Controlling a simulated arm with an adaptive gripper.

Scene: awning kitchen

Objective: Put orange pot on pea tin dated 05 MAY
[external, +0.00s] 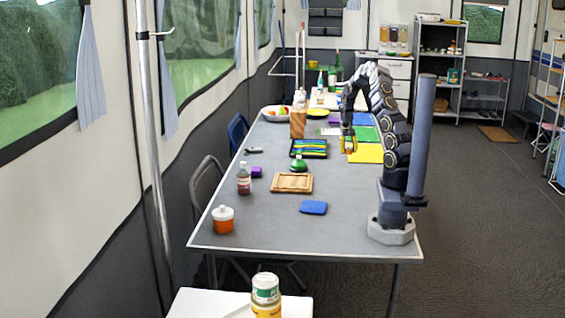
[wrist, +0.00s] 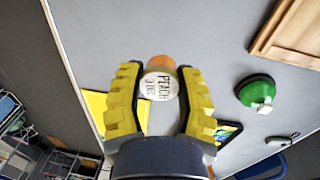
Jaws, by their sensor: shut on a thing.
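My gripper (external: 348,143) hangs above the far right of the grey table in the external view. In the wrist view its yellow fingers (wrist: 159,98) close around a small orange jar (wrist: 159,61) whose whitish lid reads PEACH with what looks like 3 DEC. A tin with a green and white label (external: 265,284) is stacked on a yellow-labelled one (external: 266,310) in the foreground. Their dates are too small to read, and I cannot tell which is a pea tin.
The grey table (external: 270,220) holds a brown bottle (external: 244,180), a wooden tray (external: 292,174), a blue cloth-like item (external: 313,207) and a green round object (external: 299,166). A wooden block (external: 298,124) stands farther back. The near front of the table is mostly clear.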

